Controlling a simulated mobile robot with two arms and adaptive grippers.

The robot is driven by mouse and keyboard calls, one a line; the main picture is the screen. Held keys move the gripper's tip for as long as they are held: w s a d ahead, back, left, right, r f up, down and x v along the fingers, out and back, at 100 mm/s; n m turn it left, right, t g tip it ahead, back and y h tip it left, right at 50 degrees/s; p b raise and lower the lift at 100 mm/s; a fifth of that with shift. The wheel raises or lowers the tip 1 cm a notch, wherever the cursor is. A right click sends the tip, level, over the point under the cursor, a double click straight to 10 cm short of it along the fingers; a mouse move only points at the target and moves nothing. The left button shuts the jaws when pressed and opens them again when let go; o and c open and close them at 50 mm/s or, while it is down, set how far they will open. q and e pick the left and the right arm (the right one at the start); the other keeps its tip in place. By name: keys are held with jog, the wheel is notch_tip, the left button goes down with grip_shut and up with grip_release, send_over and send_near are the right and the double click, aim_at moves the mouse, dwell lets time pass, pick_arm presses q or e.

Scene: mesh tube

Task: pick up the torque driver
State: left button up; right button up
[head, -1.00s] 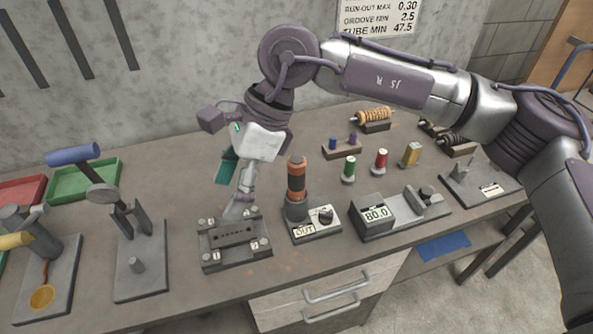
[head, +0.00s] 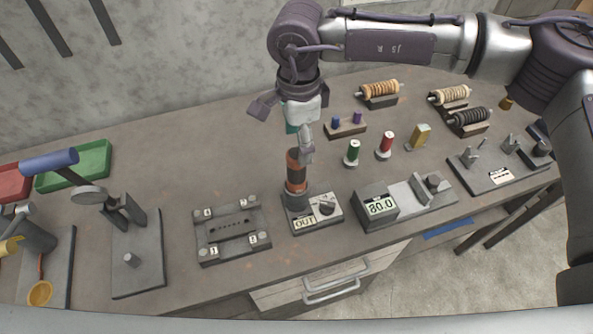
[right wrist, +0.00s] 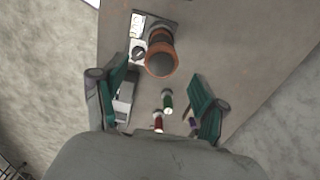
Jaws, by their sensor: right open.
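The torque driver (head: 296,172), an orange and black upright cylinder, stands in a dark holder on the base with the OUT display. My right gripper (head: 301,141) is above and around its top in the head view, pointing down; I cannot tell whether it touches. In the right wrist view the driver (right wrist: 160,58) shows end-on, ahead of and between the spread teal fingers of my open, empty right gripper (right wrist: 160,78). The driver's upper end is partly hidden by a finger in the head view. My left gripper is not in view.
A dark plate fixture (head: 232,231) lies left of the driver, and an 80.0 display unit (head: 377,205) right of it.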

aim_at(296, 153)
jog(key=shift+s+a+f+p, duration=0.1)
jog(key=shift+f+p, duration=0.6)
jog(key=shift+p, duration=0.35)
notch_tip(296, 153, down, 3)
jog(key=shift+r+p, duration=0.15)
jog(key=shift+p, duration=0.35)
jog(key=shift+f, duration=0.5)
jog(key=c, duration=1.4)
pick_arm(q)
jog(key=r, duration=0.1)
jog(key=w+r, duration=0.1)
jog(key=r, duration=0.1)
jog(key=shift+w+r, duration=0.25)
pick_arm(e)
jog(key=shift+o, duration=0.2)
jog(key=shift+a+r, duration=0.1)
